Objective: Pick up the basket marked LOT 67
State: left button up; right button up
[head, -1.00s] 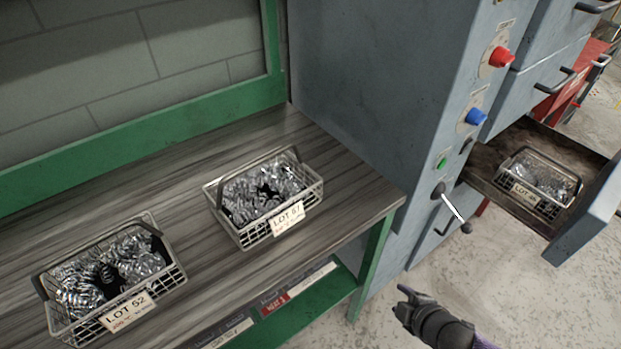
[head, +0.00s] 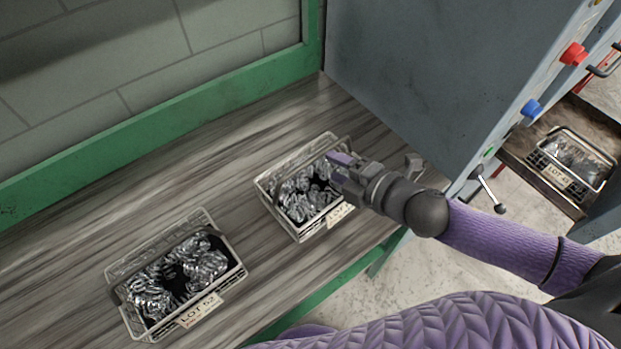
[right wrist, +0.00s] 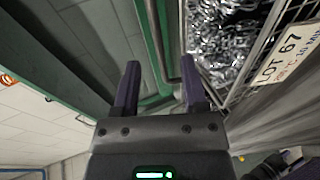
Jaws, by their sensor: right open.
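The LOT 67 basket (head: 283,209) is a wire basket of shiny coiled springs on the wooden bench top. Its tag is partly covered by my right gripper in the head view, but reads LOT 67 in the right wrist view (right wrist: 283,62). My right gripper (head: 338,167) is over the basket's right side in the head view, its jaws open and nothing between them. In the right wrist view the open fingers (right wrist: 160,88) point along the basket's side, with the basket to their right. I cannot tell whether they touch it. My left gripper is not in view.
The LOT 52 basket (head: 128,303) stands on the bench to the left. A grey cabinet (head: 430,75) with red and blue knobs rises at the bench's right end. Its open drawer (head: 522,144) holds another basket (head: 571,158). A lever (head: 487,188) sticks out from the cabinet.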

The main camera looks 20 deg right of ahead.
aim_at(317, 158)
jog(key=b+x, duration=0.1)
jog(key=x, duration=0.5)
jog(key=shift+a+r, duration=0.1)
grip_shut()
jog(key=shift+r, duration=0.1)
dwell(1.0)
